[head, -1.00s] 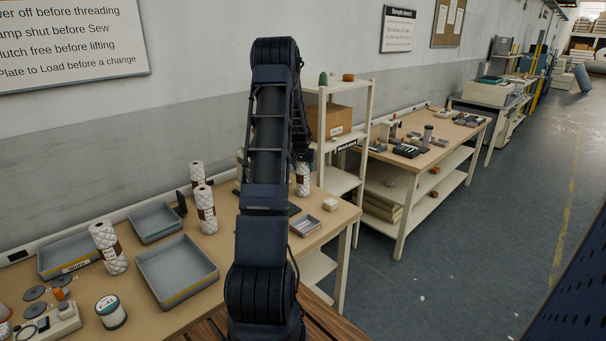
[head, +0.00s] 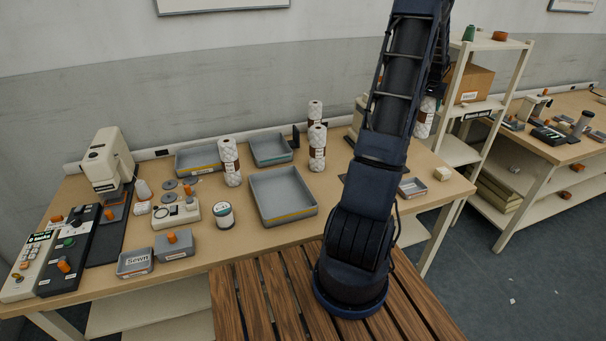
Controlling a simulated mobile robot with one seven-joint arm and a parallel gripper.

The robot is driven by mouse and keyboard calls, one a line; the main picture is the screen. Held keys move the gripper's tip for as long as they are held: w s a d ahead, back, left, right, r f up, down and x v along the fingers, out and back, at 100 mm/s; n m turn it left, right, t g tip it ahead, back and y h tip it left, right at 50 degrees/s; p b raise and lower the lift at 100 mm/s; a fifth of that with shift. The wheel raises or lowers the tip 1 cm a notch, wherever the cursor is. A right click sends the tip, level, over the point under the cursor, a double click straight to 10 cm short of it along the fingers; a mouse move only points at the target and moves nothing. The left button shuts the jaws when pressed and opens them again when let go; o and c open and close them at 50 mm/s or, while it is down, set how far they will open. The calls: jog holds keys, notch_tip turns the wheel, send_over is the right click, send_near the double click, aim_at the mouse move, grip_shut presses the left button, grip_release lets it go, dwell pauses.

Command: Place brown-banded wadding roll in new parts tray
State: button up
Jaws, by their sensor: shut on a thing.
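A white quilted wadding roll with a brown band (head: 425,118) hangs upright above the right end of the bench, partly behind my arm. My gripper (head: 432,94) is shut on it near its top; the fingers are mostly hidden. Three grey trays lie on the bench: a back left one (head: 183,163), a back middle one (head: 289,158) with a teal stripe and a larger front one (head: 262,209) with a yellow stripe. I cannot read which is the new parts tray. The larger front tray and the teal-striped tray look empty.
A thread spool (head: 224,215) stands left of the front tray. A shelf unit (head: 486,108) stands at right.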

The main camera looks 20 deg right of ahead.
notch_tip(320, 180, up, 35)
jog(key=w+a+n+t+y, duration=0.1)
jog(key=w+a+n+y, duration=0.2)
jog(key=a+n, duration=1.05)
jog(key=w+a+n+y, duration=0.2)
jog(key=a+n+y, duration=0.25)
jog(key=a, duration=1.85)
jog(key=s+a+n+g, duration=0.2)
jog(key=s+a+n, duration=0.2)
jog(key=a+n, duration=0.45)
jog(key=s+a+n+g, duration=0.2)
jog(key=s+a+n, duration=0.25)
jog(key=a, duration=0.75)
jog(key=s+a+n+g, duration=0.35)
jog(key=a+n, duration=0.35)
jog(key=a, duration=0.4)
notch_tip(320, 180, down, 46)
jog(key=shift+s+d+r+t+h, duration=0.15)
jog(key=shift+s+t+h, duration=0.2)
jog(key=shift+s, duration=0.05)
jog(key=o, duration=1.2)
